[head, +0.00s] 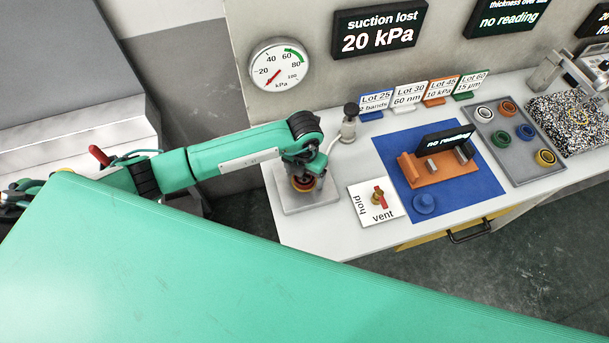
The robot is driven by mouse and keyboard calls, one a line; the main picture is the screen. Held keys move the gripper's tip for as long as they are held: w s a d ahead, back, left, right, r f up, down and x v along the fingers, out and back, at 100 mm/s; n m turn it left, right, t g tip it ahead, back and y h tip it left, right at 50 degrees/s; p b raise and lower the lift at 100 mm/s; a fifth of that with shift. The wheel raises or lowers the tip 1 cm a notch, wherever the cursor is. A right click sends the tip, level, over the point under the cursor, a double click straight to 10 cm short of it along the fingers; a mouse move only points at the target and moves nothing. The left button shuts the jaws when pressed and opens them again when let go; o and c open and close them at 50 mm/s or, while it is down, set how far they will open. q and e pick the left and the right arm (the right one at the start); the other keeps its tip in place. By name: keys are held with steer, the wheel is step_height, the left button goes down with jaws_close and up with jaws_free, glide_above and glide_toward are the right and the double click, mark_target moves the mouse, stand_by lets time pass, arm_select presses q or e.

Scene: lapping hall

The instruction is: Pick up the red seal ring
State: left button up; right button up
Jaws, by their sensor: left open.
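My left gripper (302,171) is at the end of the green arm that comes in from the left. It points down, open, over a grey square block (310,201) at the bench's left end. A small round piece (302,184) with orange-red and dark bands shows just under the jaws. The jaws partly hide it, and I cannot tell whether they touch it or whether it is the red seal ring. A grey tray (523,171) at the right holds several rings, among them an orange-red one (507,108). No plainly red ring shows there. My right gripper is not in view.
A blue mat (470,205) carries an orange fixture (440,172) and a blue knob-like piece (424,203). Lot cards (408,95) stand behind. The wall display (380,29) reads "suction lost 20 kPa".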

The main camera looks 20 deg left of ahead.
arm_select(q)
steer(key=c, duration=1.1)
steer(key=shift+r, duration=0.1)
